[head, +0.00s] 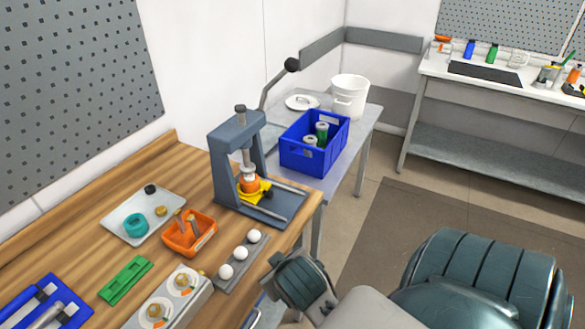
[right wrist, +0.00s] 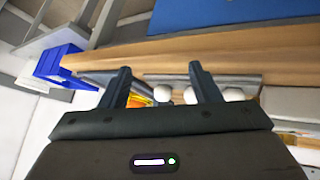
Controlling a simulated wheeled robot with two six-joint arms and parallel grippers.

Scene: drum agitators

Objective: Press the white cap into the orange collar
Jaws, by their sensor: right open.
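The orange collar (head: 249,184) sits on a yellow piece (head: 262,190) on the base of the grey bench press (head: 225,165), under its ram. A small white part, apparently the white cap (head: 248,172), rests on top of the collar; I cannot tell how deep it sits. The press lever (head: 275,85) is raised, its black knob up. My right gripper (right wrist: 157,76) is open and empty in the right wrist view. White balls (right wrist: 190,95) and an orange-yellow patch (right wrist: 140,95) show beyond its fingers. My left gripper is not in view.
Near the press are an orange bin (head: 190,247), a grey strip with white balls (head: 240,254), a light tray (head: 120,215) and a green block (head: 126,280). A blue crate (head: 302,158) and white bucket (head: 347,105) stand on the side table.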

